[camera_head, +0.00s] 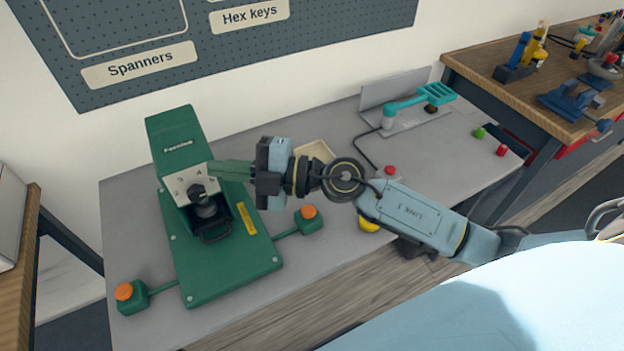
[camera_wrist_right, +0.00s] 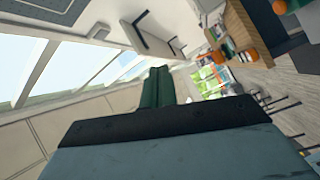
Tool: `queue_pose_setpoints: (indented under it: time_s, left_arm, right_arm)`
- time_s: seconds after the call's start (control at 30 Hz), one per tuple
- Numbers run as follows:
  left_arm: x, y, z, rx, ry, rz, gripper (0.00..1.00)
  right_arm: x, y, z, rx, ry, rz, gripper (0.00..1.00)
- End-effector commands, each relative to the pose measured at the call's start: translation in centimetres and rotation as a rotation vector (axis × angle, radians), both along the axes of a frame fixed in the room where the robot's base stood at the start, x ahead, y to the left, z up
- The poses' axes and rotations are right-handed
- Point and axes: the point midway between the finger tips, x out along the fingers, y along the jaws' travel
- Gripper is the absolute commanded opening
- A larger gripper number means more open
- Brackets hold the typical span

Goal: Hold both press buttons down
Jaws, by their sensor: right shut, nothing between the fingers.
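The green press (camera_head: 181,140) stands on a green base plate (camera_head: 205,285) on the grey bench. One press button (camera_head: 124,292), orange on a green box, sits at the left front of the base. The other orange press button (camera_head: 309,212) sits to its right on a green arm. Nothing touches either button. My right gripper (camera_head: 212,168) is shut and empty, its green fingers pointing left in front of or beside the press head. It is up and left of the right button. In the wrist view its fingers (camera_wrist_right: 157,85) lie together. My left gripper is not in view.
A beige tray (camera_head: 315,151) lies behind my right gripper. A red button (camera_head: 390,170), a yellow object (camera_head: 368,224) and a teal fixture (camera_head: 420,101) are further right. A wooden bench (camera_head: 545,62) with tools stands at the right.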

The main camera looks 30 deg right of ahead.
Motion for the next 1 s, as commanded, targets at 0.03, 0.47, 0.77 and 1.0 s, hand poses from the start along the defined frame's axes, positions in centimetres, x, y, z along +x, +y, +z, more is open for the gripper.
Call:
queue_pose_setpoints:
  time_s: [0.03,0.47,0.77,1.0]
  left_arm:
    - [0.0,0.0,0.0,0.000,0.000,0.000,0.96]
    - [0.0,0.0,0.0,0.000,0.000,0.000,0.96]
    - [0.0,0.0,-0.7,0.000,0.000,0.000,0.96]
    - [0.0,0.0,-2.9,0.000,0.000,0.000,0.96]
  right_arm:
    - [0.1,0.0,-1.9,-0.131,0.012,0.067,0.00]
    - [2.4,-14.7,-15.0,-1.113,0.430,0.115,0.00]
    - [2.5,-17.4,-16.2,-1.209,0.499,0.072,0.00]
    - [2.5,-17.3,-18.8,-1.206,0.496,0.074,0.00]
